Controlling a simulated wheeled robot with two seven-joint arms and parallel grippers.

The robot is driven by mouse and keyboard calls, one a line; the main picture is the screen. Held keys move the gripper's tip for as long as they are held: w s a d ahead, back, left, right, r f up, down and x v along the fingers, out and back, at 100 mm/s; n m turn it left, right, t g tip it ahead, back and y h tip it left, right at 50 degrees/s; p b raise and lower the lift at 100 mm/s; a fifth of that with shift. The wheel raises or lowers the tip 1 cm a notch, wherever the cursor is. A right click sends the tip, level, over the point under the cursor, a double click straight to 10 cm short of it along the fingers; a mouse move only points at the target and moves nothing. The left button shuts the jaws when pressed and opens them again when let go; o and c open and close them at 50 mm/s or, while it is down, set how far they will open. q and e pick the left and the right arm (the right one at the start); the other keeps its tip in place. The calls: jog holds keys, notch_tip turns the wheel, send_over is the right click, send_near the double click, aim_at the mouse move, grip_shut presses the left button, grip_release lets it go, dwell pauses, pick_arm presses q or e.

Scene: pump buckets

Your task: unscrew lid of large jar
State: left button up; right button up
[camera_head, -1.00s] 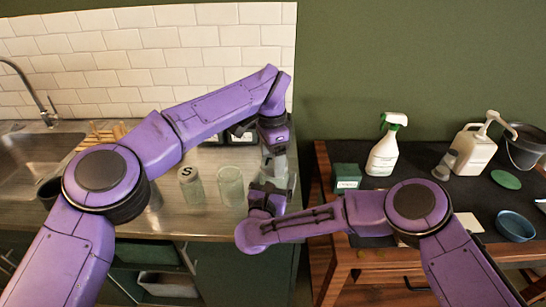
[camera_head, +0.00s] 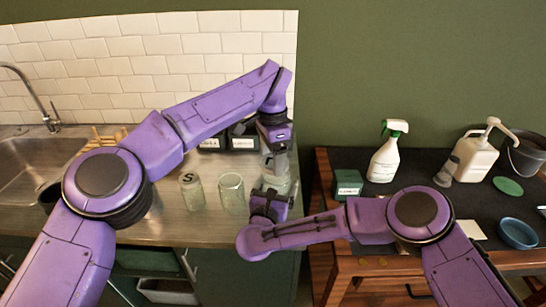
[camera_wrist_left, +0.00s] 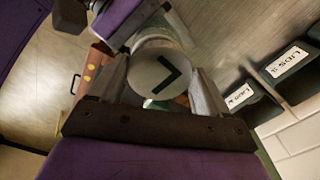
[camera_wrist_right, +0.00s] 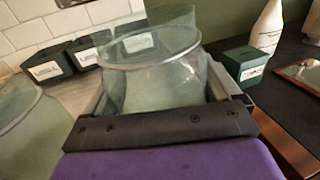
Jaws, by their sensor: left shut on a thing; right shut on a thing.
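The large jar (camera_wrist_right: 150,85) is clear greenish glass. In the right wrist view it stands between the fingers of my right gripper (camera_wrist_right: 160,95), which is shut on it. Its round rim shows with no lid on it. My left gripper (camera_wrist_left: 155,80) points down and is shut on a grey round lid (camera_wrist_left: 160,72) with a dark L mark. In the head view the left gripper (camera_head: 275,150) is above the jar (camera_head: 280,183), and the right gripper (camera_head: 268,203) is at its near side. The exact gap between lid and rim is hard to see.
A jar marked S (camera_head: 191,192) and an open glass jar (camera_head: 231,193) stand left on the counter. Dark labelled boxes (camera_head: 241,141) are behind. A green box (camera_head: 347,183), spray bottle (camera_head: 387,157) and pump bottle (camera_head: 476,155) occupy the right table. The sink (camera_head: 40,160) is far left.

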pick_arm(q)
jog(key=shift+r, duration=1.95)
pick_arm(e)
jog(key=shift+r, duration=0.1)
jog(key=o, duration=1.8)
jog(key=shift+a, duration=0.1)
